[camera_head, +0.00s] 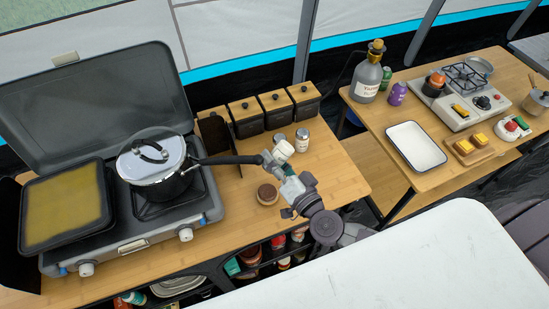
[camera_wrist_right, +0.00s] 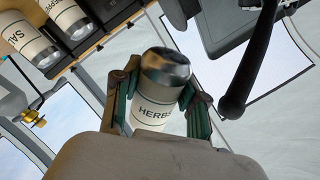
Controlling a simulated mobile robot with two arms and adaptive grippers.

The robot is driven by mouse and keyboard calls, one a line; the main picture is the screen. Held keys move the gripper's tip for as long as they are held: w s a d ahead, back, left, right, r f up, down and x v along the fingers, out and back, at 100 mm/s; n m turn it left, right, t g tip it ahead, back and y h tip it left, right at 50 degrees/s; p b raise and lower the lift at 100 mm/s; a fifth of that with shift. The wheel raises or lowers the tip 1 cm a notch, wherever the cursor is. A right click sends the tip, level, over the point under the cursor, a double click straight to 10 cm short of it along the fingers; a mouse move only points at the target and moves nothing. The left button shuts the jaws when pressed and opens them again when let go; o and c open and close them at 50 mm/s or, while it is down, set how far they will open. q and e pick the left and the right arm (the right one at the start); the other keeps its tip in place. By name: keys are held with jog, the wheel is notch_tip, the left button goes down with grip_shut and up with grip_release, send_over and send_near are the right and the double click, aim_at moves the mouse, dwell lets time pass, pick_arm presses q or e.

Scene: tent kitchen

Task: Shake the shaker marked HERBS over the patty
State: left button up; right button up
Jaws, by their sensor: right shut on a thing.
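My right gripper (camera_head: 278,158) is shut on the shaker marked HERBS (camera_head: 284,148), a white shaker with a silver cap. In the right wrist view the HERBS shaker (camera_wrist_right: 157,112) sits between the two fingers (camera_wrist_right: 158,98), with its label partly hidden by the gripper. In the head view it looks tilted. The patty (camera_head: 268,192) is a dark brown disc on a round, lighter base on the wooden counter, just on the near side of the gripper. My left gripper is not in view.
Two similar shakers, SALT (camera_wrist_right: 32,42) and one marked PEPPER in part (camera_wrist_right: 72,20), stand behind the gripper. A lidded pot (camera_head: 155,175) on the stove (camera_head: 128,245) has its handle reaching towards the gripper. Several black canisters (camera_head: 262,112) line the counter's back.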

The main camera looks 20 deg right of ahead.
notch_tip(320, 180, up, 2)
jog(key=shift+r+p, duration=0.2)
jog(key=shift+p, duration=0.4)
notch_tip(320, 180, down, 5)
jog(key=b, duration=0.4)
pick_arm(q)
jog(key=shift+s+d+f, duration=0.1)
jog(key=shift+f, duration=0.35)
pick_arm(e)
jog(key=shift+r, duration=0.1)
notch_tip(320, 180, up, 5)
jog(key=p, duration=0.6)
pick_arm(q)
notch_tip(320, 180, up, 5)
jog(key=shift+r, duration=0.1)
pick_arm(e)
jog(key=shift+f, duration=0.25)
notch_tip(320, 180, down, 5)
jog(key=b, duration=0.4)
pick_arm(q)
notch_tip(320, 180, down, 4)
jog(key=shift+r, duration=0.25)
pick_arm(e)
jog(key=shift+r, duration=0.2)
